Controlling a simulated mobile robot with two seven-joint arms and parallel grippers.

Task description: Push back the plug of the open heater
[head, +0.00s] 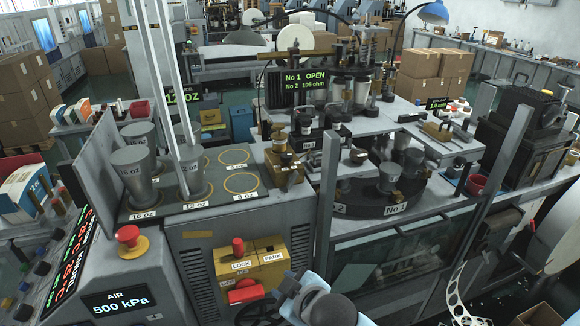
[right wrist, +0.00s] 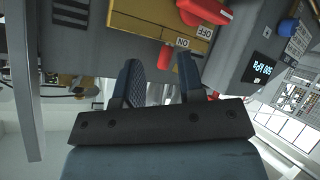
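A small black display (head: 305,86) reads "No 1 OPEN" and "No 2 105 ohm" in green. Metal heater cylinders (head: 340,90) stand just behind and to the right of it. Which plug belongs to heater No 1, and how it sits, is too small to tell. My right gripper (right wrist: 159,60) is open and empty in the right wrist view, fingers apart. Beyond its fingertips is a red knob (right wrist: 168,57) on a yellow panel; contact is not visible. Part of my right arm shows at the bottom centre of the head view. My left gripper is not in view.
The yellow LOCK/PARK panel (head: 250,262) is on the machine front, with a red switch (head: 245,291) below. Grey cups (head: 133,170) stand on the left deck. Upright posts (head: 327,195) and a round dark table (head: 375,200) stand before the heaters.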

